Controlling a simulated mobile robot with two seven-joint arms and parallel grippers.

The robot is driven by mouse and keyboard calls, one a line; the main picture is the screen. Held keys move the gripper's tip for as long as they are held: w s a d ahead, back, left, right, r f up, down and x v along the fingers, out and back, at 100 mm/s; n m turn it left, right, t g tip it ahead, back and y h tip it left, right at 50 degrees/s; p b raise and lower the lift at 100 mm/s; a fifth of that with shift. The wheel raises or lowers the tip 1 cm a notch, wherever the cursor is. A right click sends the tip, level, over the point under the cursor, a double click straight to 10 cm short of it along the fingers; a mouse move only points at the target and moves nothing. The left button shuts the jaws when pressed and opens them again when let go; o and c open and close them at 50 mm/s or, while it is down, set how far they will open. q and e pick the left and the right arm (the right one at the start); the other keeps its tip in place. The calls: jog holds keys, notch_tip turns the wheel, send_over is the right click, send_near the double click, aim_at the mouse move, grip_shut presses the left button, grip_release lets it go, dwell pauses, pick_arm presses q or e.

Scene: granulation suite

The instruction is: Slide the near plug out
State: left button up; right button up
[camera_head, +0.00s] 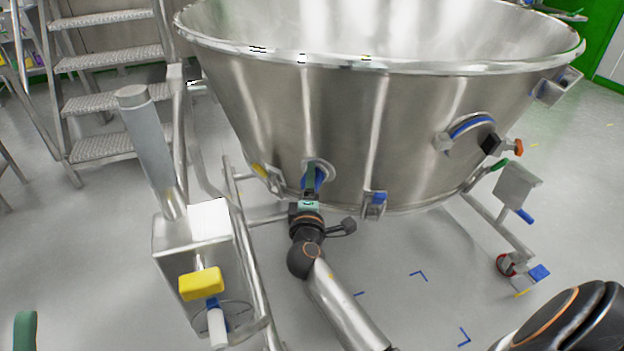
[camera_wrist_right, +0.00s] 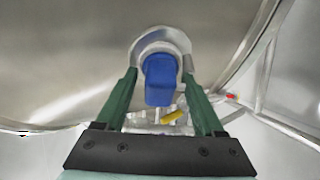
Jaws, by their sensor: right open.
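The near plug (camera_wrist_right: 160,80) is a blue block in a round metal collar (camera_wrist_right: 178,38) on the steel bowl's wall. In the head view, the plug (camera_head: 320,178) shows low on the bowl's front, partly hidden by my right gripper (camera_head: 313,176). In the right wrist view, my right gripper (camera_wrist_right: 159,77) is open, with one green finger on each side of the plug. Gaps show between the fingers and the plug, so it is not clamped. Only a green finger-like tip of my left gripper (camera_head: 25,331) shows at the bottom left; its opening cannot be judged.
The large steel bowl (camera_head: 290,105) stands on a tubular frame. A second blue fitting (camera_head: 376,198) sits right of the plug, with a larger blue-ringed port (camera_head: 471,126) farther right. Metal steps (camera_head: 108,104) are behind.

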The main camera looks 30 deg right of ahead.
grip_shut()
dwell(0.7)
